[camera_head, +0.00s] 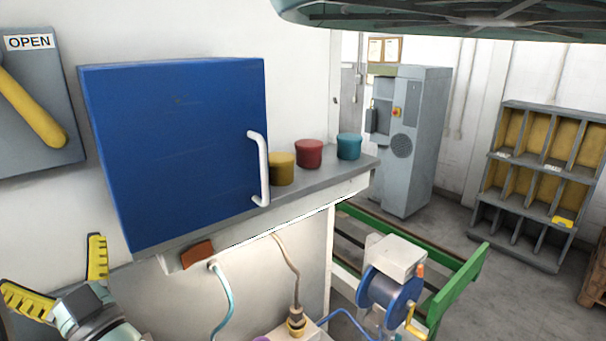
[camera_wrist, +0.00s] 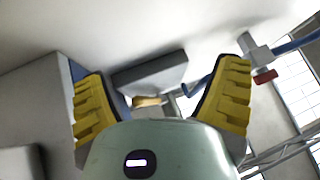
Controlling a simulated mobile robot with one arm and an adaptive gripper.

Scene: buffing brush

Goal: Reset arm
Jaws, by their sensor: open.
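My gripper (camera_head: 62,278) is at the lower left of the head view, with its two yellow ridged fingers spread wide apart. It is open and holds nothing. It is below and left of the blue cabinet (camera_head: 180,150), apart from it. In the wrist view my gripper (camera_wrist: 163,95) shows both yellow fingers apart, with nothing held between them. Most of the arm behind the gripper is out of view.
The blue cabinet has a white handle (camera_head: 262,168) and sits on a grey shelf (camera_head: 330,178). Yellow (camera_head: 281,169), red (camera_head: 309,153) and teal (camera_head: 348,146) containers stand right of it. A yellow lever (camera_head: 35,110) is upper left. Hoses hang below the shelf.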

